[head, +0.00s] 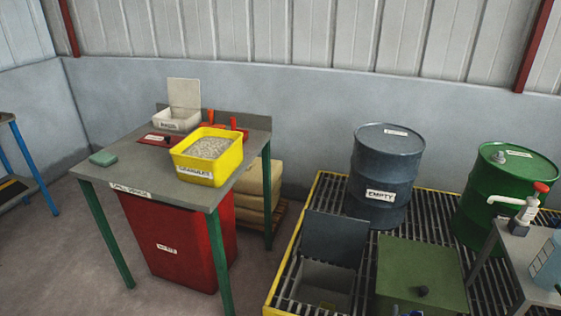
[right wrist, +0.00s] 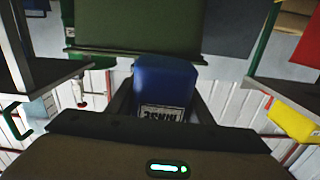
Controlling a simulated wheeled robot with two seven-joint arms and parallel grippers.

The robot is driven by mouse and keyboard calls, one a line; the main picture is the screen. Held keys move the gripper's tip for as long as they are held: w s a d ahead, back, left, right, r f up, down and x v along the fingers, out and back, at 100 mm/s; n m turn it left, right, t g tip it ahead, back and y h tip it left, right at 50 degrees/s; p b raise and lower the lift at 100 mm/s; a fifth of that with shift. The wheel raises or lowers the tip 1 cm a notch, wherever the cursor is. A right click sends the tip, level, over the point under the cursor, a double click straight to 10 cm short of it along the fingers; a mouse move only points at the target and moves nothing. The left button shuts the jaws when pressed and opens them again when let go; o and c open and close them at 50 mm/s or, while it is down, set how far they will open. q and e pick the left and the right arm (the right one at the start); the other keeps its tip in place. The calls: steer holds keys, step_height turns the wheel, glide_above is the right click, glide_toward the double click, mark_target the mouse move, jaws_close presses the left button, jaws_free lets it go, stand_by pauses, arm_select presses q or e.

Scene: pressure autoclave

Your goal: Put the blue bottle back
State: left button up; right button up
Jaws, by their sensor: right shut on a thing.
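The blue bottle (right wrist: 165,72) shows in the right wrist view, with a white label that appears upside down and seems to read RINSE. My right gripper (right wrist: 165,97) is shut on it, one dark finger on each side. The bottle's far end points toward a dark green surface in that view; I cannot tell the distance between them. My left gripper is in neither view.
In the head view, a table with a yellow granulate tub (head: 209,156) stands left above a red bin (head: 181,245). A yellow-edged grate carries a drum labelled EMPTY (head: 386,170), a green drum (head: 497,185) and a green box (head: 421,270).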

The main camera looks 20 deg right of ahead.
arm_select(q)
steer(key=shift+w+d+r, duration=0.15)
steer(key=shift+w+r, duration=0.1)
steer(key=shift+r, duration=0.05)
arm_select(e)
steer(key=shift+s+r, duration=0.15)
steer(key=shift+r, duration=0.1)
